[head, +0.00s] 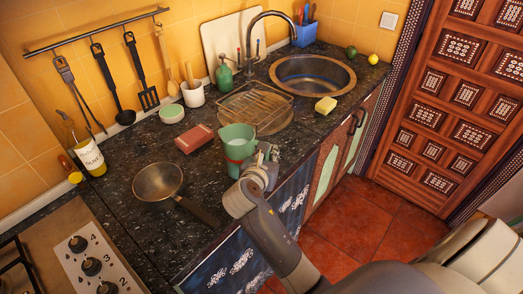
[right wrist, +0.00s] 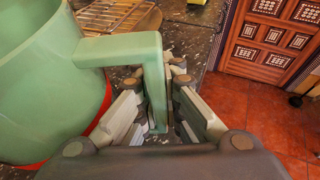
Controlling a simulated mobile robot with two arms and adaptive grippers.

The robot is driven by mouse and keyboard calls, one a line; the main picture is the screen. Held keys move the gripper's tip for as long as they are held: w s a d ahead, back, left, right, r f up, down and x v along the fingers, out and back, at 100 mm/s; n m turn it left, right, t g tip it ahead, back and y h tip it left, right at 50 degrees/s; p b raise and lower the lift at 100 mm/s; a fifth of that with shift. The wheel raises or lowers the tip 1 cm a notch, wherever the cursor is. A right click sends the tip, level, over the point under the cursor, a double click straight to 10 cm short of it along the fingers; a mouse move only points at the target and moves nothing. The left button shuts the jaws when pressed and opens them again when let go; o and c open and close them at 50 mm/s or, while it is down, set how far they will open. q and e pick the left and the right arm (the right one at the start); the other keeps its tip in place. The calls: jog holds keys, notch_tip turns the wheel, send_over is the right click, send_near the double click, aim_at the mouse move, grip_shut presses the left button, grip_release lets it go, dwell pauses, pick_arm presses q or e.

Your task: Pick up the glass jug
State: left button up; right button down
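A green jug (head: 237,145) with a handle stands on the dark speckled counter near its front edge. It fills the left of the right wrist view (right wrist: 45,75), with a red band at its base. Its squared handle (right wrist: 155,80) faces my right gripper. My right gripper (head: 265,160) is at the jug's right side. In the right wrist view its fingers (right wrist: 160,95) are spread on either side of the handle, with a gap visible on the right. Contact on the left finger is unclear. My left gripper is not in view.
A frying pan (head: 158,181) sits left of the jug, its handle toward the counter edge. A red box (head: 194,138), wire rack (head: 255,101) and yellow sponge (head: 326,104) lie nearby. The sink (head: 312,77) is behind. A bottle (head: 89,157) stands far left.

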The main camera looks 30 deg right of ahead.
jog(key=s+d+r+b, duration=0.1)
jog(key=s, duration=0.9)
jog(key=shift+d, duration=0.3)
jog(key=shift+s+r, duration=0.1)
jog(key=shift+s, duration=0.05)
